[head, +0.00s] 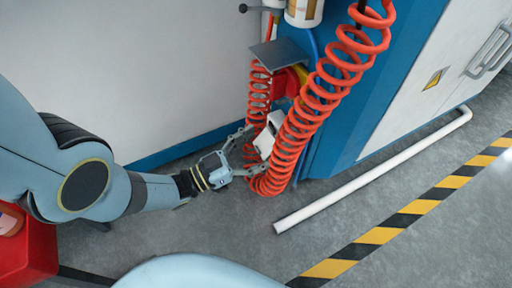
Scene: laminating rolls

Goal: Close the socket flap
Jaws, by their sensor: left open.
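My left gripper (254,151) reaches in from the left with its fingers spread open. Its tips are close to a white, box-like piece (268,138) partly behind the red coiled hose. I cannot tell whether they touch it. Above is a red part (288,82) with a bit of yellow, on the blue cabinet's side under a grey plate (279,54). The socket and its flap cannot be made out clearly; the coils hide much of this area. My right gripper is not in view.
The red coiled hose (322,98) hangs in front of the blue cabinet (345,135), right beside my left gripper. A white pipe (375,170) lies on the grey floor. A red bin (30,248) is at the lower left. A pale wall (120,60) stands behind.

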